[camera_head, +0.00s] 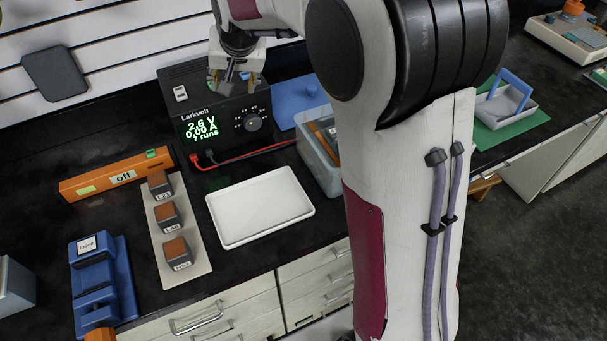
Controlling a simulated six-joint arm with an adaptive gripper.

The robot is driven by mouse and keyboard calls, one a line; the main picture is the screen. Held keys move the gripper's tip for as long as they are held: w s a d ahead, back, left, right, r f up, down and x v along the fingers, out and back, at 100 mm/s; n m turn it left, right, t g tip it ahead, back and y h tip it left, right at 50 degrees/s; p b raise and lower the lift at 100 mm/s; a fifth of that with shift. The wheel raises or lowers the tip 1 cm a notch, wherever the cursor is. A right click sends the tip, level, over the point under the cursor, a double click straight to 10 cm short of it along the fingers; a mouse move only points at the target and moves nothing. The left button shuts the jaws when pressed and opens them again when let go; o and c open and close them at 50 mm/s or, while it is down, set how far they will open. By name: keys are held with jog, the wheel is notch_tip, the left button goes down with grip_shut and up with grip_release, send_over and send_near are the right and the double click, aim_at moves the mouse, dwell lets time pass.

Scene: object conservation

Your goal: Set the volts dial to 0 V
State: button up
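The black Larkvolt power supply (190,78) stands at the back of the bench. Its green display (201,129) reads 2.6 V and 0.00 A, with a "runs" line below. A round dark dial (253,123) with white marks around it sits on the front face, right of the display; its pointer direction is too small to tell. My gripper (233,82) hangs over the top of the supply, above and slightly left of the dial, apart from it. Its two fingers look spread, with nothing visible between them.
Red and black leads (250,153) run right from the supply's front. A white tray (260,206) lies in front, with an orange bar marked "off" (117,175), several blocks on a board (187,281) and a blue vise (101,275) to the left. A grey bin (319,160) stands right.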

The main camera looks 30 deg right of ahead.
jog(key=w+d+r+m+t, duration=0.1)
jog(key=w, duration=0.1)
jog(key=w+d+r+m+t, duration=0.1)
jog(key=w+d+r, duration=0.1)
jog(key=w+d+r+m, duration=0.1)
jog(key=w+r, duration=0.1)
jog(key=shift+w+d+r+m+t+y, duration=0.1)
jog(key=shift+d+r+m+t+y, duration=0.1)
jog(key=shift+d+m+t+y, duration=0.15)
jog(key=shift+d+f, duration=0.1)
jog(key=shift+f, duration=0.6)
notch_tip(320, 180, up, 6)
jog(key=f, duration=0.1)
jog(key=shift+n+g, duration=0.65)
jog(key=s+f, duration=0.2)
jog(key=f, duration=0.1)
jog(key=shift+s+f, duration=0.2)
jog(key=shift+s, duration=0.15)
jog(key=s+a+f+n+g, duration=0.1)
jog(key=s+f+n+g, duration=0.1)
jog(key=s, duration=1.5)
jog(key=s+a+f+n+g, duration=0.1)
jog(key=s+a+f+n, duration=0.1)
jog(key=s, duration=1.5)
jog(key=shift+s+f+n+g+h, duration=0.15)
jog(key=shift+f+n+g+h, duration=0.3)
jog(key=shift+n, duration=0.45)
